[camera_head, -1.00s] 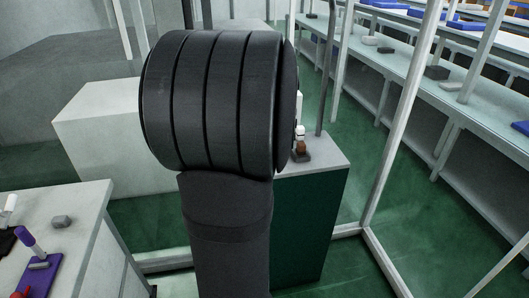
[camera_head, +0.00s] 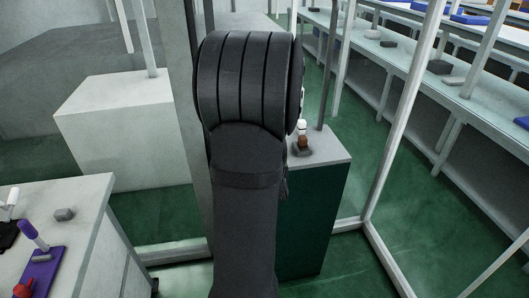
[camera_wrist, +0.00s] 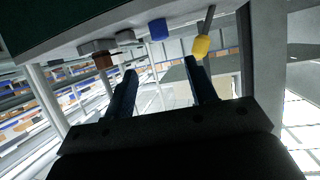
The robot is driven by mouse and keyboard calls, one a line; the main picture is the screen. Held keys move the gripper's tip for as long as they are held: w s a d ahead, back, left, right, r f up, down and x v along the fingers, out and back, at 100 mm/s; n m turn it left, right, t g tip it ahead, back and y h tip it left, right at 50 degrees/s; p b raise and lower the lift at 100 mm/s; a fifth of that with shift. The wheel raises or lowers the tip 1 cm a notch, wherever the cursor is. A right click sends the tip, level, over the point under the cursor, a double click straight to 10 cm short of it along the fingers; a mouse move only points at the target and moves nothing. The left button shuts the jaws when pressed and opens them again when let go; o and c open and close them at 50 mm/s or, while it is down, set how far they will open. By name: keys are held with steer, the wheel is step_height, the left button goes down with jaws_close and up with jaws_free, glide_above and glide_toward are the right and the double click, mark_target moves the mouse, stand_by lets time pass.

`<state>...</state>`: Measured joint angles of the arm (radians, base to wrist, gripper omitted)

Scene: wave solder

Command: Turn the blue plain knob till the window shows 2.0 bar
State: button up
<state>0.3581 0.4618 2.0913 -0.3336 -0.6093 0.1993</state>
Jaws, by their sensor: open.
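A blue knob (camera_wrist: 158,29) shows in the wrist view at the top middle, on the light edge of a dark green cabinet. It is a short plain cylinder. My gripper (camera_wrist: 160,66) is open, with its two dark fingers apart and nothing between them. The blue knob is beyond the fingertips, apart from them. No window or reading can be made out in either view. In the head view my arm hides the gripper, and the blue knob does not show.
Beside the blue knob are a yellow knob (camera_wrist: 201,46) with a dark bar, a grey knob (camera_wrist: 124,37) and a brown piece (camera_wrist: 103,61). A green cabinet (camera_head: 310,215) stands behind my arm. A frame post (camera_head: 400,130) rises at right; a bench (camera_head: 75,215) is at left.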

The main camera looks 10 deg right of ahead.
steer(key=x, duration=1.4)
steer(key=shift+w+f, duration=0.15)
steer(key=shift+w, duration=0.1)
steer(key=c, duration=1)
